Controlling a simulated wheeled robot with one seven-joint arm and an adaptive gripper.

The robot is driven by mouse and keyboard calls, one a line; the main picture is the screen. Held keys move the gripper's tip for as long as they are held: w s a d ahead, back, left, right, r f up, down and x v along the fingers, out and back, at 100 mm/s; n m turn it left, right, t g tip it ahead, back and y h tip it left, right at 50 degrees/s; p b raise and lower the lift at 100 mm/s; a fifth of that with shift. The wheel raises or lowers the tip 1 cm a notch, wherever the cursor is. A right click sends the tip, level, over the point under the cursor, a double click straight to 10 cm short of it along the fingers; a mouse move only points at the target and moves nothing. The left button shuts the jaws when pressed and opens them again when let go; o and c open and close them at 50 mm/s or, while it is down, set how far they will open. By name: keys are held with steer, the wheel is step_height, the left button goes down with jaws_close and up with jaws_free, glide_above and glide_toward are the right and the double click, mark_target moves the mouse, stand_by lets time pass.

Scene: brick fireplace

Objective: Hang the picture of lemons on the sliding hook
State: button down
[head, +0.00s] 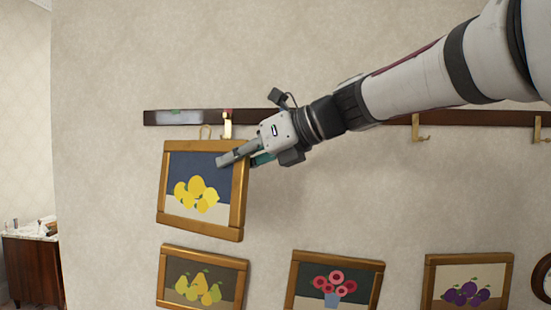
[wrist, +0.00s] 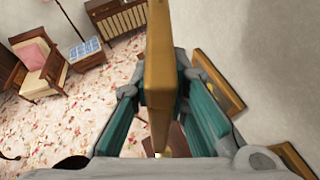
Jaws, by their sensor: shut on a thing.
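The picture of lemons (head: 197,207), yellow fruit on dark blue in a wooden frame, is at the upper left of the wall in the head view, slightly tilted. My gripper (head: 240,158) is shut on the right side of its frame. In the wrist view the frame (wrist: 160,75) shows edge-on between the fingers. A small hanging loop (head: 205,132) stands above the frame's top. A brass hook (head: 227,124) on the dark rail is just right of the loop. I cannot tell whether loop and hook touch.
The dark rail (head: 350,117) runs along the wall, with more brass hooks (head: 417,128) to the right. Pictures of pears (head: 200,280), flowers (head: 333,284) and plums (head: 467,284) hang below. The wrist view shows an armchair (wrist: 35,65) and carpet (wrist: 85,105) behind.

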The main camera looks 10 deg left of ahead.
stand_by(0.4)
steer(key=shift+w, duration=0.2)
steer(key=w+f+b, duration=0.1)
steer(key=w+b, duration=0.2)
steer(key=w, duration=0.9)
steer(key=shift+w+a+f, duration=0.2)
steer(key=shift+a+f, duration=0.15)
stand_by(0.9)
stand_by(0.8)
